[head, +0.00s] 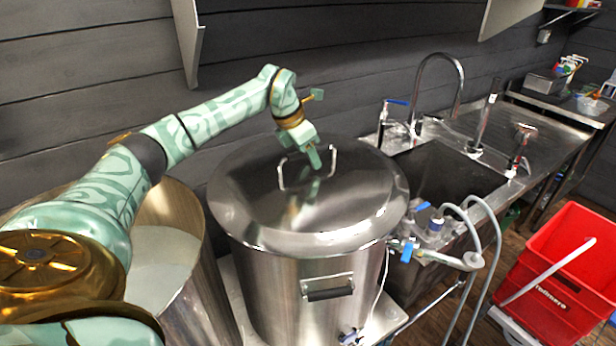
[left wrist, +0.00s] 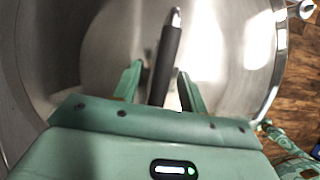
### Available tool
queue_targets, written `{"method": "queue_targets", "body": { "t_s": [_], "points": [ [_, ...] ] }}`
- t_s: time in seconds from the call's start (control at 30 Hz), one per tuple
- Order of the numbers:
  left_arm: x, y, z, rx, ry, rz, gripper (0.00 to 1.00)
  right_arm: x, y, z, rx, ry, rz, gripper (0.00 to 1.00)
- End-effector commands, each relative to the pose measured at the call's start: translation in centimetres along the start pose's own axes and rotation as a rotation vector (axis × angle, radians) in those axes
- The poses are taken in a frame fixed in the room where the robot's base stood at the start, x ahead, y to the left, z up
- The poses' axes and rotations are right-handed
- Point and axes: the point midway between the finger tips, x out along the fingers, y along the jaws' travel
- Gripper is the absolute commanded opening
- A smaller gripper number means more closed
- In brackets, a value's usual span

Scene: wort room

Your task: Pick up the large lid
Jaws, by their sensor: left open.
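The large lid (head: 250,200) is a round, shiny steel cover lying flat on a big steel kettle (head: 275,290). Its bar handle (head: 281,176) stands up at the middle of the lid, partly hidden behind my gripper. My left gripper (head: 314,162) is open and empty at the handle. In the left wrist view the dark handle bar (left wrist: 166,60) runs between the two spread fingers (left wrist: 160,88), apart from both as far as I can tell. The lid also fills much of that view (left wrist: 235,75). My right gripper is out of view.
An open steel vessel (head: 185,220) with pale contents stands left of the kettle. A sink (head: 445,180) with taps and hoses lies to the right. A red crate (head: 565,270) stands at the far right. A dark plank wall (head: 90,60) is behind.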

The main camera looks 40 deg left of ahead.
Motion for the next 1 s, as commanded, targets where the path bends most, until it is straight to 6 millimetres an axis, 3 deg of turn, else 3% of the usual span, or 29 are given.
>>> {"method": "queue_targets", "body": {
  "t_s": [0.17,0.3,0.33,0.83,1.0],
  "points": [
    [0.0,0.0,0.0,0.000,0.000,0.000,0.43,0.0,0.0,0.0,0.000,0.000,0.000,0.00],
    [0.0,0.0,0.0,0.000,0.000,0.000,0.04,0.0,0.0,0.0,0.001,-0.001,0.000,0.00],
    [0.0,0.0,0.0,0.000,0.000,0.000,0.00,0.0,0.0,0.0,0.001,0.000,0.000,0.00],
    [-0.5,0.1,0.3,0.000,-0.007,0.002,0.00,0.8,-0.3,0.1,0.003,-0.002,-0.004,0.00],
    [-2.7,0.1,1.3,0.001,-0.010,0.003,0.00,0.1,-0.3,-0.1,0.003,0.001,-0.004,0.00]
  ]
}}
